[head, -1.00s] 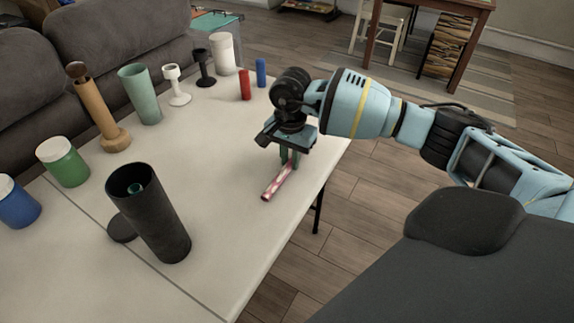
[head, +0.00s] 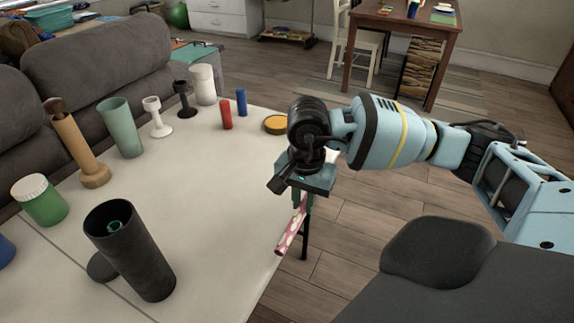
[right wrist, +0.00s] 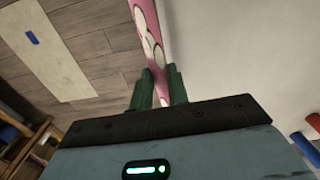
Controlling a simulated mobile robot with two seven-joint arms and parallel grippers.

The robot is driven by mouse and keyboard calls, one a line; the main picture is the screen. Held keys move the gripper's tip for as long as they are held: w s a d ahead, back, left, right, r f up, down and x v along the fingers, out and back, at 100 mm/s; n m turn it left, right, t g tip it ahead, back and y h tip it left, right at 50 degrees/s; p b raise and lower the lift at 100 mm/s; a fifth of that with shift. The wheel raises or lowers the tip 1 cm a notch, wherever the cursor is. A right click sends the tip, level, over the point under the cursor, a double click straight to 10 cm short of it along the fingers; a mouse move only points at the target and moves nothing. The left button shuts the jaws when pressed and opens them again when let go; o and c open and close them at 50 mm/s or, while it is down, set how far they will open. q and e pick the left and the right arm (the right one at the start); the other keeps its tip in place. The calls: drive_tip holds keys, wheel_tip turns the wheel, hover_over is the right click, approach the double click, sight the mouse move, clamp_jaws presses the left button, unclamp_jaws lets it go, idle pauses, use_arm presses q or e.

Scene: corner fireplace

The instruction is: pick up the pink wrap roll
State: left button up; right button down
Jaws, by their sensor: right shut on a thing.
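The pink wrap roll (head: 289,232) is a thin pink tube with pale spots. My right gripper (head: 301,200) is shut on it, and the roll hangs tilted at the table's right edge, seemingly lifted. In the right wrist view the roll (right wrist: 150,40) runs up between the two green fingers (right wrist: 158,88). The roll's end behind the fingers is hidden. My left gripper is not in view.
The white table (head: 200,215) holds a dark open cylinder (head: 135,255), a green jar (head: 40,203), a wooden grinder (head: 78,150), a green cup (head: 120,128), a red cylinder (head: 226,115), a blue cylinder (head: 241,102) and a yellow-topped disc (head: 276,124). Open floor lies right of the table.

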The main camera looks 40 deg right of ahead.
drive_tip(key=shift+s+a+r, duration=0.1)
drive_tip(key=shift+s+r, duration=0.05)
drive_tip(key=shift+s, duration=1.15)
drive_tip(key=shift+s+a+r, duration=0.1)
drive_tip(key=shift+s, duration=1.15)
drive_tip(key=shift+w+r, duration=0.1)
